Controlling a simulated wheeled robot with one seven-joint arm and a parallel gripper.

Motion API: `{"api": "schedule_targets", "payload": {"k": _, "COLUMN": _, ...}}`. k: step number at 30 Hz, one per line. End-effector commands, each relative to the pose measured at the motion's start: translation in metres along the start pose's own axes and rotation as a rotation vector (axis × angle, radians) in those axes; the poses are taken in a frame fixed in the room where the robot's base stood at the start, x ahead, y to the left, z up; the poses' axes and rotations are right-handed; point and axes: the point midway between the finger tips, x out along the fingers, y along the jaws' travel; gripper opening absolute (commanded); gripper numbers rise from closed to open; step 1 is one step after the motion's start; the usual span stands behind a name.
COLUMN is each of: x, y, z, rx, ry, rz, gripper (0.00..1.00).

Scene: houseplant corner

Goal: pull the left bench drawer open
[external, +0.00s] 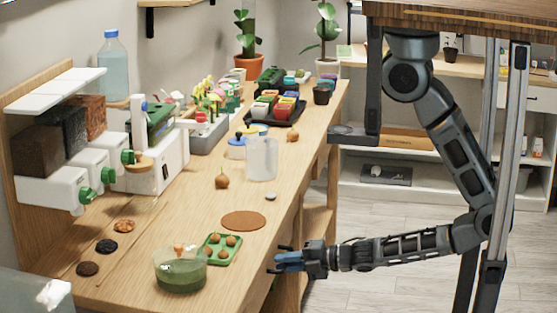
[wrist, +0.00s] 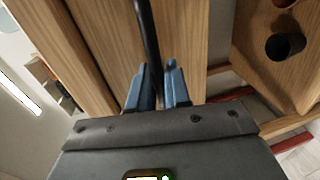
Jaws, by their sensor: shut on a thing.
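In the external view, my gripper (external: 283,262), with blue fingers, is at the front edge of the wooden bench (external: 200,215), just right of the green seedling tray. In the wrist view, my gripper (wrist: 158,78) has its two blue fingers closed around a dark bar handle (wrist: 146,28). The handle runs along a pale wooden drawer front (wrist: 185,45). The drawer front is mostly hidden in the external view, and I cannot tell how far it stands out from the bench.
A round brown mat (external: 244,220) and a clear container (external: 262,160) are farther back. The floor (external: 375,225) in front is clear.

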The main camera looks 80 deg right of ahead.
Motion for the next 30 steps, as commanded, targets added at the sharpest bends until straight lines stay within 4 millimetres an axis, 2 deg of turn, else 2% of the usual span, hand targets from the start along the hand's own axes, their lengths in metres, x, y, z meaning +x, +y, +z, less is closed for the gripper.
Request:
{"api": "schedule_targets", "payload": {"k": 5, "x": -0.011, "y": -0.004, "z": 0.000, "rx": 0.000, "ry": -0.001, "rz": -0.003, "gripper": 0.00}}
{"api": "schedule_targets", "payload": {"k": 8, "x": -0.025, "y": -0.008, "z": 0.000, "rx": 0.000, "ry": -0.002, "rz": -0.004, "gripper": 0.00}}
{"api": "schedule_targets", "payload": {"k": 14, "x": -0.070, "y": -0.018, "z": 0.000, "rx": 0.002, "ry": -0.003, "rz": -0.006, "gripper": 0.00}}
{"api": "schedule_targets", "payload": {"k": 24, "x": -0.158, "y": -0.035, "z": -0.001, "rx": 0.001, "ry": -0.002, "rz": -0.007, "gripper": 0.00}}
{"api": "schedule_targets", "payload": {"k": 30, "x": -0.197, "y": -0.043, "z": -0.001, "rx": 0.001, "ry": 0.000, "rz": -0.005, "gripper": 0.00}}
